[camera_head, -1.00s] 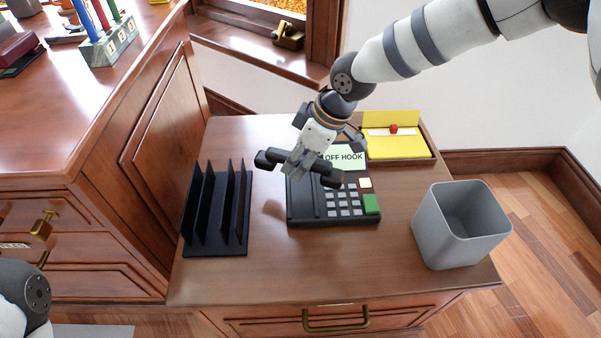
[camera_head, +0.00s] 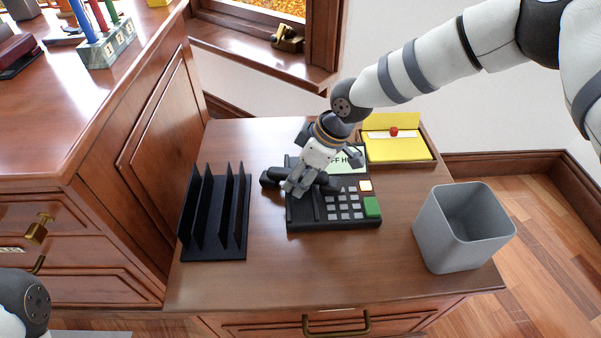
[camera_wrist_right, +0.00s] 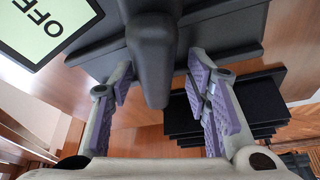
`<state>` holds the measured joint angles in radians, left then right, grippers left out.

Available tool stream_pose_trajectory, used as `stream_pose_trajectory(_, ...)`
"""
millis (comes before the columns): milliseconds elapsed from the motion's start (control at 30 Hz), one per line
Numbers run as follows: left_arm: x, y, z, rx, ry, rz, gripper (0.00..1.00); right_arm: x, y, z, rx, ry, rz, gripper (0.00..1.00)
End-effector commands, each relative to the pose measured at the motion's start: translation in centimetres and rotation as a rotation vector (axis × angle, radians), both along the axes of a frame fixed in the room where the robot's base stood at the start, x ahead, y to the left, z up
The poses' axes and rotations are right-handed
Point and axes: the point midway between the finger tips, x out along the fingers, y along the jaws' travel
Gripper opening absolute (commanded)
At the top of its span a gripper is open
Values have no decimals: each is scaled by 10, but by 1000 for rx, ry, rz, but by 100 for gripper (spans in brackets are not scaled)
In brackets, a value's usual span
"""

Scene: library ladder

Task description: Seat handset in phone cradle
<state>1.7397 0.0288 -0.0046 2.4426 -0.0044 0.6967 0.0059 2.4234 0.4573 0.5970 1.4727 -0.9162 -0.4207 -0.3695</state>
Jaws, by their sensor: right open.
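The black desk phone (camera_head: 334,217) sits on the wooden cabinet top, with grey keys, a green key and a pale green screen (camera_head: 347,160) partly covered by my gripper. The screen's "OFF" shows in the right wrist view (camera_wrist_right: 45,25). The black handset (camera_head: 272,176) lies crosswise at the phone's upper left, its left end past the phone's edge. My right gripper (camera_head: 292,188) is over the handset's middle. In the right wrist view the open fingers (camera_wrist_right: 165,98) stand either side of the handset (camera_wrist_right: 153,55), with gaps. Whether the handset is fully seated is hidden.
A black file rack (camera_head: 214,215) stands left of the phone. A grey bin (camera_head: 463,228) stands at the right. A yellow note box (camera_head: 397,145) with a red knob is behind the phone. The cabinet top in front is clear. A taller cabinet (camera_head: 80,140) rises at left.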

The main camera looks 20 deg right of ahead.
Motion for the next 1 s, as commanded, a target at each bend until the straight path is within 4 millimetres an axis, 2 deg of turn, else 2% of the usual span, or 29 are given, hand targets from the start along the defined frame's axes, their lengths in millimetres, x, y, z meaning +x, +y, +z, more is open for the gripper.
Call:
stream_pose_trajectory(167, 1, 0, 3, 0, -4, 0, 40, -1, -3, 12, 0, -3, -1, 44)
stream_pose_trajectory(500, 8, 0, 18, 0, -26, 0, 40, -20, -26, 88, 1, -5, -2, 44)
stream_pose_trajectory(600, 10, 0, 21, 0, -31, 0, 40, -24, -32, 104, 1, -4, -1, 44)
stream_pose_trajectory(733, 10, 0, 22, 0, -33, 0, 40, -28, -35, 114, 1, -1, 0, 44)
stream_pose_trajectory(1000, 10, 0, 22, 0, -32, 0, 40, -29, -36, 114, 1, 1, -1, 44)
